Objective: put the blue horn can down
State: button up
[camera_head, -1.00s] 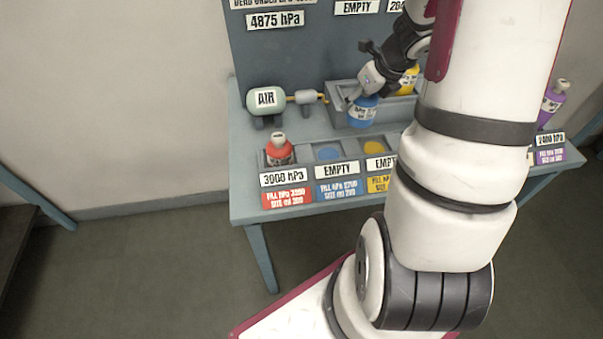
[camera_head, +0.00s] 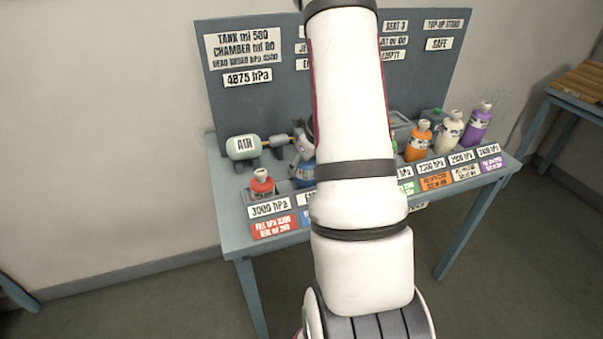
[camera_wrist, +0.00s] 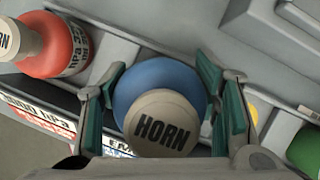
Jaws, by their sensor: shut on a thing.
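The blue horn can (camera_wrist: 158,82) is between the two fingers of my gripper (camera_wrist: 165,105) in the wrist view, its pale cap marked HORN facing the camera. The fingers are shut on its sides. In the head view the blue can (camera_head: 303,175) shows partly behind my arm, just right of the red can (camera_head: 261,184), near the front row of the bench. Its base is hidden, so I cannot tell whether it touches the bench. The blue slot's EMPTY label is partly hidden by my arm; part of a label shows below the can in the wrist view.
The red can (camera_wrist: 55,45) stands close to the left of my gripper. Orange (camera_head: 418,141), white (camera_head: 450,130) and purple (camera_head: 477,122) cans stand along the right of the bench (camera_head: 225,215). The AIR tank (camera_head: 243,147) is behind the red can.

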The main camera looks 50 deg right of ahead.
jog(key=shift+f, duration=1.35)
jog(key=shift+f+b, duration=0.1)
jog(key=shift+b, duration=0.2)
jog(key=o, duration=1.3)
